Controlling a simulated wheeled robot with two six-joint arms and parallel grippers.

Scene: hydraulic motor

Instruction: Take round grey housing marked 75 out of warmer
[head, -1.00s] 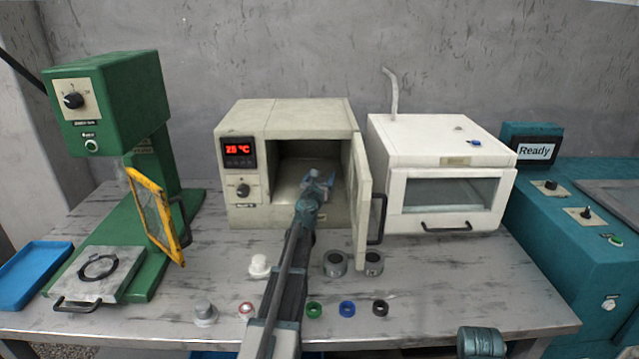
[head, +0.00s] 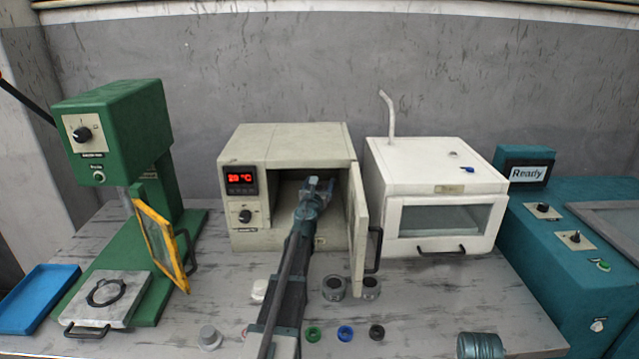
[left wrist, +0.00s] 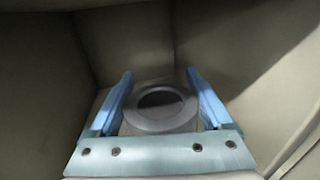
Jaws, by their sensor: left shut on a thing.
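The cream warmer (head: 334,145) stands mid-table with its door (head: 358,228) swung open to the right. My left gripper (head: 317,185) is inside its chamber. In the left wrist view, my left gripper (left wrist: 160,75) has its blue fingers on either side of a round grey housing (left wrist: 160,121) with a dark central opening, and is shut on it. No marking can be read on the housing. In the head view, my gripper and arm hide the housing. My right gripper is out of view.
Green (head: 312,334), blue (head: 345,333) and black (head: 376,332) rings lie nearer the front edge. A white oven (head: 440,180) stands right, a green press (head: 115,120) left.

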